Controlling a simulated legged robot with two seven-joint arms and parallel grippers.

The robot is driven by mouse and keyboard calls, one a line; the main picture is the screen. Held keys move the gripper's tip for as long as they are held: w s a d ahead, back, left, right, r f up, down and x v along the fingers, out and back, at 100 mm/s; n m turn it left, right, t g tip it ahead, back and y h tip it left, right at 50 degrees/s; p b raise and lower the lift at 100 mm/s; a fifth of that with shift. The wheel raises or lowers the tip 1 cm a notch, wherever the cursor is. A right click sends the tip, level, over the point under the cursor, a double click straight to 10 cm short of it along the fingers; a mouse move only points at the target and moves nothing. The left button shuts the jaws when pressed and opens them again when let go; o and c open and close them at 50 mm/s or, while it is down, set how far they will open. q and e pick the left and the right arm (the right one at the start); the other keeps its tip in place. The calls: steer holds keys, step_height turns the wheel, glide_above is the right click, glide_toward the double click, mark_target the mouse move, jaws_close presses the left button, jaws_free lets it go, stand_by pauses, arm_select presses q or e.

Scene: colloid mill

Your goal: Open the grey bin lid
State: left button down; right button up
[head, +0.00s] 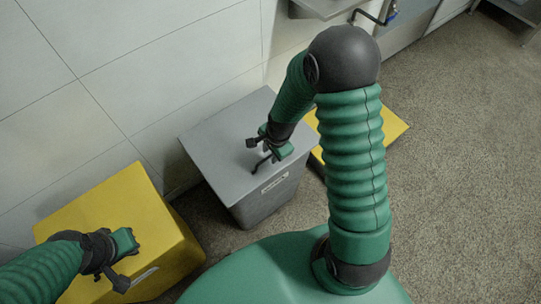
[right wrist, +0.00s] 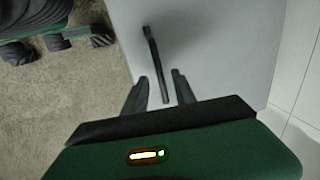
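The grey bin (head: 262,208) stands against the wall with its flat grey lid (head: 220,135) closed. A thin dark handle (head: 258,167) is on the lid near its front edge. In the right wrist view the handle (right wrist: 152,55) is a dark bar over the pale lid (right wrist: 210,50). My right gripper (head: 266,157) is over the lid at the handle. In the right wrist view its fingers (right wrist: 160,78) are apart, with the near end of the bar between them. Contact cannot be told.
A yellow bin (head: 110,205) stands left of the grey one. Another yellow thing (head: 392,125) shows to the right, partly behind my right arm. The tiled wall (head: 150,75) is close behind the bins. The floor (head: 465,180) at right is clear.

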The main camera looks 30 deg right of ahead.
steer(key=shift+a+f, duration=0.2)
steer(key=shift+f, duration=0.25)
steer(key=shift+w+a, duration=0.15)
steer(key=shift+a, duration=0.05)
steer(key=shift+d+f, duration=0.1)
steer(key=shift+d, duration=0.1)
jaws_close()
steer(key=shift+a, duration=0.1)
stand_by(0.6)
